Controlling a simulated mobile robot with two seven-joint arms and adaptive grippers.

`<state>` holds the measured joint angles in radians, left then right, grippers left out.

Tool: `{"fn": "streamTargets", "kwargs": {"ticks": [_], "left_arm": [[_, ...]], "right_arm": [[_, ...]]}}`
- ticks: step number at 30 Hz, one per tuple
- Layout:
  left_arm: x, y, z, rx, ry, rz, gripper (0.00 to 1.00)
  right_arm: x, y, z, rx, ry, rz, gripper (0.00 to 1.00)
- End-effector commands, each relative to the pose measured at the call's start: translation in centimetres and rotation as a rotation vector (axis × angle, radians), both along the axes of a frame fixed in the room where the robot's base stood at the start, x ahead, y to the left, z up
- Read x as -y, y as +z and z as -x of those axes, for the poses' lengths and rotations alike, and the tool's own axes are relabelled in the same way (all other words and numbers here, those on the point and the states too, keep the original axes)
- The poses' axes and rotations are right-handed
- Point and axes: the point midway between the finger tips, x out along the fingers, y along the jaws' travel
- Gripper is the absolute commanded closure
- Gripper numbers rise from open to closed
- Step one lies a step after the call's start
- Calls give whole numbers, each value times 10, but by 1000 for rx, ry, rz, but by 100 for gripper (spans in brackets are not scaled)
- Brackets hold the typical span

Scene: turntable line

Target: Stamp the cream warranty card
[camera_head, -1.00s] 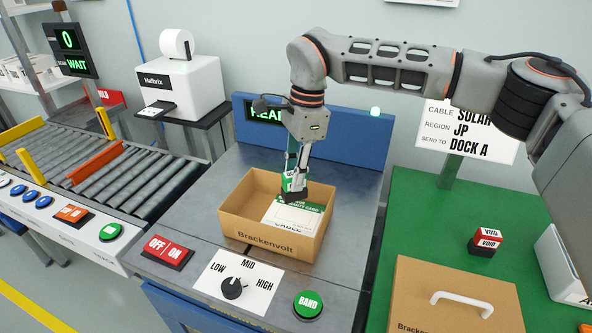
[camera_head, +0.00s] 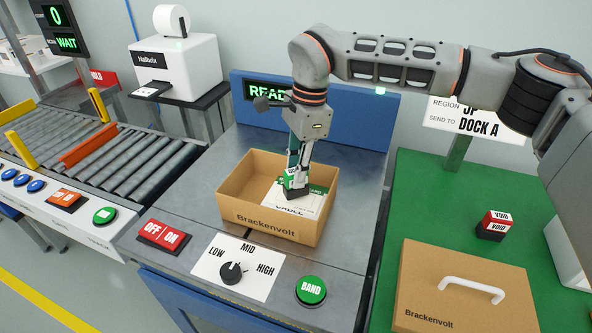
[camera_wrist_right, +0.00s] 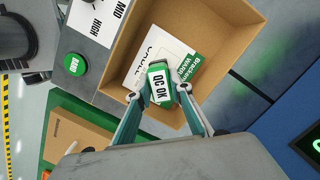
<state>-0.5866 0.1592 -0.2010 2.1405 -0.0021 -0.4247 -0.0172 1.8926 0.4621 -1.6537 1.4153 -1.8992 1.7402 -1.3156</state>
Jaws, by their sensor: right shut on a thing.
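The cream warranty card (camera_head: 302,203) has a green header and lies inside the open cardboard box marked Brackenvolt (camera_head: 242,211). The card also shows in the right wrist view (camera_wrist_right: 152,55). My right gripper (camera_head: 295,183) is inside the box, shut on a green and white QC OK stamp (camera_wrist_right: 158,85). The stamp's dark base (camera_head: 296,194) is over the card and covers part of it. I cannot tell whether it touches the card. My left gripper is not in view.
The box stands on a grey turntable bench with an OFF/ON switch (camera_head: 164,236), a speed knob (camera_head: 232,272) and a green BAND button (camera_head: 310,290) in front. A red VOID stamp (camera_head: 493,225) and a lid with a white handle (camera_head: 470,290) lie on the green table at right. A roller conveyor (camera_head: 110,160) is at left.

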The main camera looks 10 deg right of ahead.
Motion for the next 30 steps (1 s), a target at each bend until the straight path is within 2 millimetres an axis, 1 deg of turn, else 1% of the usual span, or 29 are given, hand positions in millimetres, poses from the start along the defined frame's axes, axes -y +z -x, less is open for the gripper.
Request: {"fn": "streamTargets", "kwargs": {"ticks": [30], "left_arm": [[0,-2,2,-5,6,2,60]], "right_arm": [[0,-8,0,0,0,0,93]]}}
